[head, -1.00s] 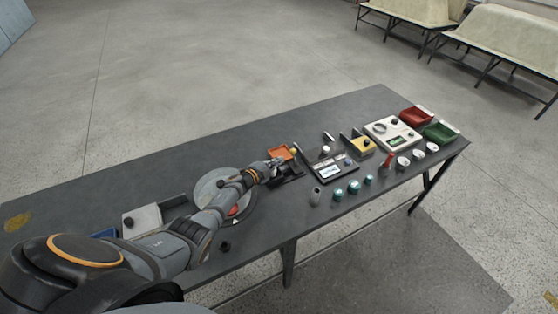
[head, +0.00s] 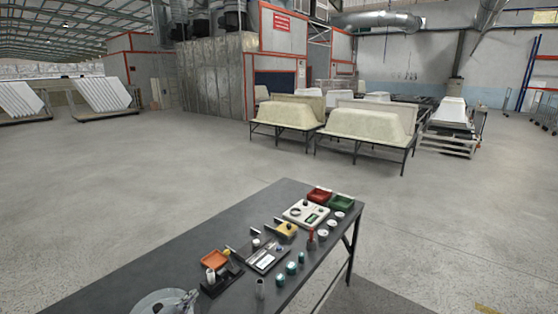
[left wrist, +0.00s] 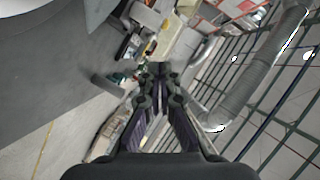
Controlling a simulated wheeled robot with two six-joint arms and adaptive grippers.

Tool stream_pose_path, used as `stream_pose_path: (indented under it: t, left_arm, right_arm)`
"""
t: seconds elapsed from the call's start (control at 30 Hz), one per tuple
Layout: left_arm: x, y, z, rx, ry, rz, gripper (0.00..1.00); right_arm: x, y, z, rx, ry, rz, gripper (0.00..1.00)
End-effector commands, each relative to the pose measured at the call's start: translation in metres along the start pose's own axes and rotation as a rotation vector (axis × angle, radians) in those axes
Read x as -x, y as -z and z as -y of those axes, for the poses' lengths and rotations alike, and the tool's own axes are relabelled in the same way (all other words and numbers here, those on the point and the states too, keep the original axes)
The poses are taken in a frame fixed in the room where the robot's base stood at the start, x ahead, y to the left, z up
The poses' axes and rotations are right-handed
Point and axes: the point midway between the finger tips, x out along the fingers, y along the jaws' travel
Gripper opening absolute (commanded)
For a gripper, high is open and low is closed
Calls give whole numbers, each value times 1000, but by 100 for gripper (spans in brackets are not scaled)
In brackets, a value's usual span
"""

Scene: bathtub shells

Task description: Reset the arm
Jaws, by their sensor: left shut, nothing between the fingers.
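My right gripper is in neither view.
On the table stand an orange tray (head: 214,259), a grey scale-like device (head: 266,258), a white device (head: 305,213), red (head: 319,194) and green (head: 341,202) bins and several small teal jars (head: 291,268). Bathtub shells (head: 368,125) stand on racks beyond open floor.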

Motion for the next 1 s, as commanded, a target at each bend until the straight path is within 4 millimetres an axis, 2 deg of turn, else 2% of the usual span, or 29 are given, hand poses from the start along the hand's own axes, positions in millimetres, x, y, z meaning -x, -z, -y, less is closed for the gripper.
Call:
stream_pose_path:
  t: [0.1,0.2,0.37,0.53,0.67,0.7,0.8,1.0]
  left_arm:
    - [4,-5,4,26,33,59,0]
    - [10,-9,9,56,64,116,0]
    - [26,-16,14,130,115,233,0]
    - [60,-20,13,264,158,394,0]
    - [107,-15,0,435,154,559,0]
    - [127,-10,-8,504,138,618,0]
    - [175,10,-28,658,71,745,0]
    - [248,54,-57,845,-85,897,0]
  right_arm:
    - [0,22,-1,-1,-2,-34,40]
    - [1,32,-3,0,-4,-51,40]
    - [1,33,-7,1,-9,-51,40]
    - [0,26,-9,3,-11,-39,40]
    - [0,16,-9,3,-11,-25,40]
    - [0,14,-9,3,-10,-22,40]
    - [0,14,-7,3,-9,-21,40]
    - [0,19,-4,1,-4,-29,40]
